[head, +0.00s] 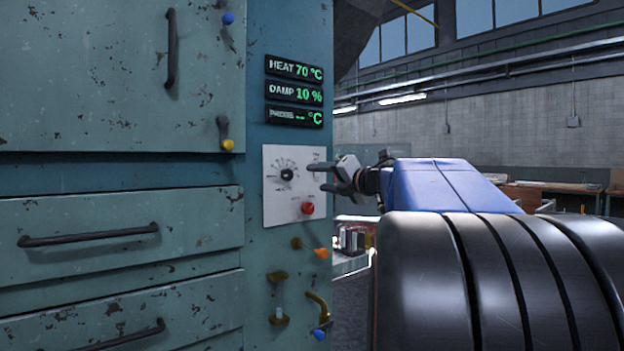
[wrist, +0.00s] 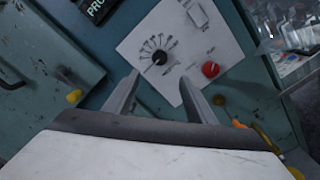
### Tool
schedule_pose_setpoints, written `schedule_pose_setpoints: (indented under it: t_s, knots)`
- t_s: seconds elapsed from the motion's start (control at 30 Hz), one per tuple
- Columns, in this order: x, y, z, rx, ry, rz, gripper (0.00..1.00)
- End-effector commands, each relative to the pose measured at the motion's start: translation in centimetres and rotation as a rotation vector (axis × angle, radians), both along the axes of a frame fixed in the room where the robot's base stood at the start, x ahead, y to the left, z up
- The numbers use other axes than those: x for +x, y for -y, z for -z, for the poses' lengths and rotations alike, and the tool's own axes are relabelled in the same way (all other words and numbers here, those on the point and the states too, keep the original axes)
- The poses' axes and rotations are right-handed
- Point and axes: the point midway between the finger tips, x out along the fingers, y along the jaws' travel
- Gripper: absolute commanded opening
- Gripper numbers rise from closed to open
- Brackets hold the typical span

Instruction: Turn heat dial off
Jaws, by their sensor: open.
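The heat dial is a black knob (head: 287,175) with a ring of printed marks on a white panel (head: 273,216) on the teal cabinet. In the wrist view the dial (wrist: 160,57) sits on the tilted panel, ahead of the fingers. A red button (head: 307,208) is on the same panel, lower right of the dial. The heat display (head: 294,69) reads 70 °C. My gripper (head: 322,177) is open and empty, to the right of the dial and apart from it. In the wrist view its fingertips (wrist: 160,80) point at the panel.
The damp display (head: 295,92) reads 10 %. Below the panel are an orange knob (head: 321,253), a brass-coloured handle (head: 277,284) and a blue-tipped lever (head: 319,333). Drawers with dark handles (head: 88,236) are at left. Open room lies right of the cabinet.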

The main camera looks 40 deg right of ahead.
Motion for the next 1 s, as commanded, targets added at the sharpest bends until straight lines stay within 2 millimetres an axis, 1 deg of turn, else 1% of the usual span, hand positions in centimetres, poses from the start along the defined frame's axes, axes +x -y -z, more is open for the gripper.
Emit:
schedule_pose_setpoints:
  t_s: [0.03, 0.1, 0.3, 0.87, 1.0]
  knots:
    - [-0.6, 0.1, 0.0, 0.0, 0.001, 0.002, 0.51]
    - [-1.2, 0.1, 0.0, 0.0, 0.0, 0.001, 0.51]
    - [-2.1, 0.0, 0.1, 0.0, -0.001, 0.0, 0.51]
    - [-2.1, 0.0, 0.0, 0.001, 0.0, 0.0, 0.51]
    - [-1.8, -0.7, -0.3, 0.046, 0.026, 0.021, 0.51]
